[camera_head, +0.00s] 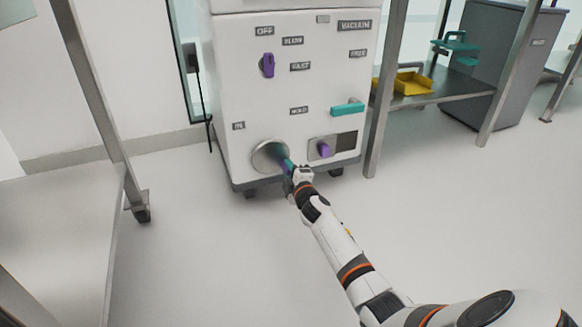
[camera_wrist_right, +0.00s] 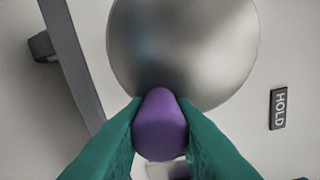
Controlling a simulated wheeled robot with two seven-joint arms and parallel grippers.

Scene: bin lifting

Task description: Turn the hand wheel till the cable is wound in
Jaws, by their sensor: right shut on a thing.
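The hand wheel (camera_head: 268,155) is a round grey metal disc low on the front of a white cabinet. It fills the upper middle of the right wrist view (camera_wrist_right: 185,45). Its purple handle knob (camera_wrist_right: 160,125) sits at the wheel's lower edge in that view. My right gripper (camera_head: 289,167) is at the wheel's right side in the head view. Its teal fingers are shut on the purple knob, one on each side. A black cord (camera_head: 203,100) hangs at the cabinet's left; I cannot tell whether it is the cable. My left gripper is not in view.
The white cabinet (camera_head: 225,90) carries labels, a purple switch (camera_head: 267,65), a teal handle (camera_head: 347,109) and a purple knob (camera_head: 324,150). A metal shelf (camera_head: 445,88) with a yellow tray (camera_head: 413,84) stands right. A metal-framed table (camera_head: 60,215) is left. Open floor lies in front.

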